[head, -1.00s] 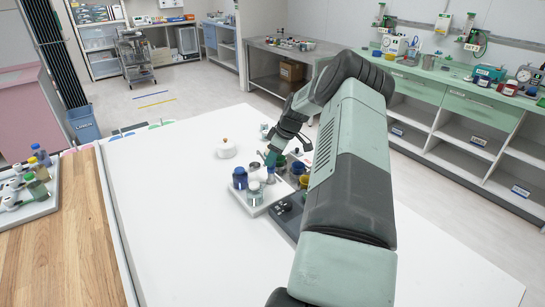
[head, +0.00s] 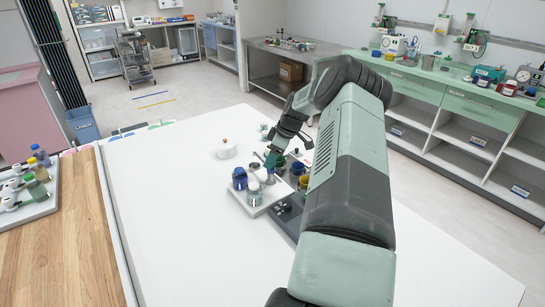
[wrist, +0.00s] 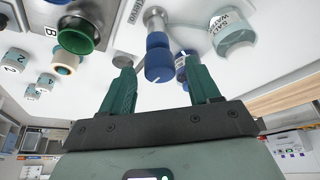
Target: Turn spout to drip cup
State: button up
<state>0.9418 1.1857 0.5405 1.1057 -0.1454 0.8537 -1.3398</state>
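In the wrist view a blue cylindrical piece with a white line (wrist: 159,62), seemingly the spout, sits on a metal post (wrist: 155,18). It lies between the two fingertips of my gripper (wrist: 158,72), with a gap on each side. My gripper is open and empty. In the head view my gripper (head: 272,160) is low over the crowded white tray (head: 245,207), and the arm hides part of it. A green round cup (wrist: 78,38) stands left of the spout in the wrist view, near a "B" label. I cannot tell which vessel is the drip cup.
A jar labelled salt water (wrist: 232,30) is close right of the spout in the wrist view. A blue jar (head: 240,179) and a clear jar (head: 254,191) stand on the tray. A white lidded pot (head: 226,150) stands behind. The white table (head: 160,220) is clear at left.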

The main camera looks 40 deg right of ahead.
jog(key=v, duration=1)
jog(key=shift+s+r, duration=0.15)
jog(key=shift+r, duration=0.2)
jog(key=shift+d, duration=0.1)
jog(key=w+a+r+h, duration=0.1)
jog(key=a+r+h, duration=0.1)
jog(key=a+r, duration=0.95)
jog(key=s+a+r+h, duration=0.1)
jog(key=s+a+r, duration=0.2)
jog(key=a, duration=0.2)
jog(key=s+a+r+m, duration=0.1)
jog(key=s+a+r, duration=0.15)
jog(key=a, duration=0.35)
jog(key=s+a+r+h, duration=0.1)
jog(key=s+a+r, duration=0.2)
jog(key=a+r, duration=0.15)
jog(key=s+a+m+t, duration=0.1)
jog(key=s+a+m, duration=0.2)
jog(key=s, duration=0.8)
jog(key=s+a+r+m+t+y, duration=0.1)
jog(key=s+a+m, duration=0.2)
jog(key=s+a, duration=0.4)
jog(key=s, duration=0.5)
jog(key=shift+s+a, duration=0.25)
jog(key=shift+s, duration=0.05)
